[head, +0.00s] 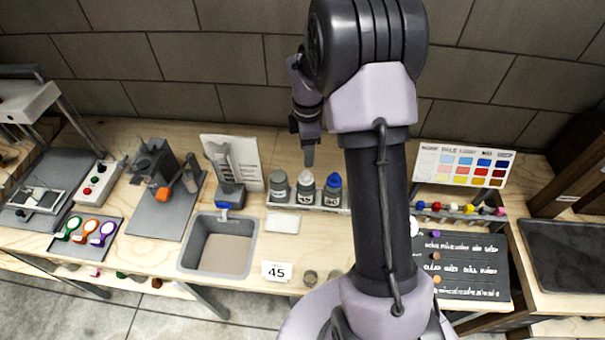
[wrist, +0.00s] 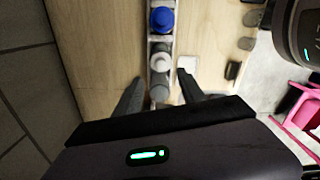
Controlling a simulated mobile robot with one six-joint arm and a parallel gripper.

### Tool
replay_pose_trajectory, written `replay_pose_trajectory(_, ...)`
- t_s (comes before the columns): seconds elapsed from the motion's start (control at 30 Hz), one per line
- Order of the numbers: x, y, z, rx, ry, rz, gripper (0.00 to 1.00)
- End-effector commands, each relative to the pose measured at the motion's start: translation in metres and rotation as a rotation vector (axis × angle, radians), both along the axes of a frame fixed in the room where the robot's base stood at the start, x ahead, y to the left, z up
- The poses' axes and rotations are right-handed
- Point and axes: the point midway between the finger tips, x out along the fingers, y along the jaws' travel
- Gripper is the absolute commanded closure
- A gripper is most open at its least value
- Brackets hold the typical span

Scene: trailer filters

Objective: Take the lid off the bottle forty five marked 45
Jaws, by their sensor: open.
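Three bottles stand in a row in a light rack (head: 345,211): one with a grey lid (head: 278,177), one with a white lid (head: 305,177) and one with a blue lid (head: 333,181). Their labels are too small to read surely. A white card marked 45 (head: 275,271) stands at the bench's front edge. My gripper (head: 309,163) is open above the row, close over the white-lidded bottle in the head view. In the wrist view, the open fingers (wrist: 160,77) straddle the row, with the white lid (wrist: 160,62) just beyond the tips and the grey lid (wrist: 158,92) between the fingers.
A sink (head: 218,247) lies left of the card, and a stand with an upright panel (head: 232,165) is left of the bottles. A white pad (head: 283,222) lies before the rack. My arm hides the bench to the right. A colour chart (head: 463,166) stands beyond it.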

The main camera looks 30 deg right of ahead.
Motion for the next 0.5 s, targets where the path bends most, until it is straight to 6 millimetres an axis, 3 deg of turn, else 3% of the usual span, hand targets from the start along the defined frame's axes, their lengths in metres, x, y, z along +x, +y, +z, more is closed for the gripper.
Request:
replay_pose_trajectory(0.03,-0.001,0.0,-0.015,0.001,0.002,-0.001,0.53)
replay_pose_trajectory(0.1,-0.001,0.0,-0.027,0.002,0.002,-0.001,0.53)
replay_pose_trajectory(0.5,-0.005,0.001,-0.085,0.001,0.0,-0.002,0.53)
